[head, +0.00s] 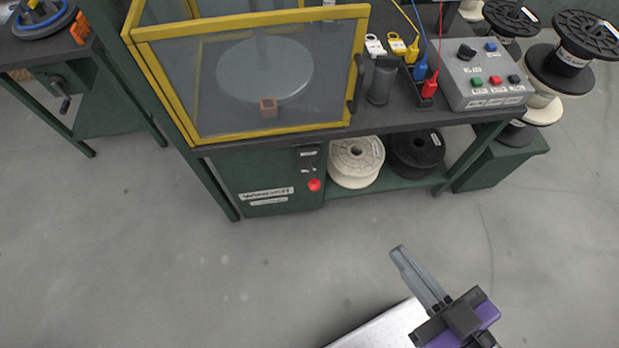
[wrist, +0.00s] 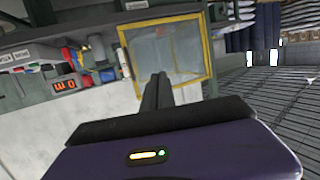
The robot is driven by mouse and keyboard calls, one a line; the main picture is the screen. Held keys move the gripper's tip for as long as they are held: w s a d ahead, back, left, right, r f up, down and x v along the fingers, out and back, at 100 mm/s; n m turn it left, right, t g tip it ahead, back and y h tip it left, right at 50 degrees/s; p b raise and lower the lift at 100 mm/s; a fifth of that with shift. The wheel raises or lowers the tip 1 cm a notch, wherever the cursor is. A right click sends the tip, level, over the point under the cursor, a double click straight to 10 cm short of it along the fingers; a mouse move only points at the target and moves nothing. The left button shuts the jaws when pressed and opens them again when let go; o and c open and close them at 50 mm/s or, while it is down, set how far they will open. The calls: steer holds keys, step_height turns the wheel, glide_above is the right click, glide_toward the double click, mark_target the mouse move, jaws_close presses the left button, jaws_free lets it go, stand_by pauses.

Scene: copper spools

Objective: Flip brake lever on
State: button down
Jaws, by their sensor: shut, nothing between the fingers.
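The brake lever appears to be the lever with a red ball knob (head: 314,184) on the front of the green winder cabinet (head: 270,207). It hangs from a dark plate with small labels, with its knob at the low end. I cannot make it out in the wrist view. My gripper (head: 398,250) is in front of the bench, below and right of the lever in the head view, apart from it. Its grey fingers are together and empty. In the wrist view the fingers (wrist: 157,78) point toward the yellow-framed guard (wrist: 210,52).
The yellow-framed clear guard (head: 250,130) stands on the bench above the lever. A white spool (head: 356,160) and a black spool (head: 417,150) sit on the lower shelf right of it. A grey control box (head: 487,75) is on top. The floor (head: 200,270) in front is clear.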

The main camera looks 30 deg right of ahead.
steer(key=w+a+f+n+g+p, duration=0.1)
steer(key=w+a+f+p, duration=0.2)
steer(key=w, duration=0.6)
steer(key=w+a+f+n+y, duration=0.1)
steer(key=w+a+f, duration=0.3)
steer(key=w, duration=0.4)
steer(key=w+a+f+n+g+p, duration=0.1)
steer(key=w+a+f+p, duration=0.2)
steer(key=w, duration=0.6)
steer(key=w+f+g+h, duration=0.2)
steer(key=w+f, duration=0.2)
steer(key=s+d+f+m+g+h, duration=0.2)
steer(key=d+f+h, duration=0.1)
steer(key=d+f, duration=0.1)
steer(key=shift+s+d+m+g, duration=0.35)
steer(key=shift+d+m+g, duration=0.05)
steer(key=shift+d, duration=0.3)
steer(key=shift+f, duration=0.1)
glide_above(309, 186)
steer(key=w, duration=0.2)
step_height(309, 186, down, 6)
steer(key=shift+s+f, duration=0.55)
steer(key=shift+f, duration=0.4)
steer(key=shift+s+f, duration=0.5)
steer(key=shift+f, duration=0.4)
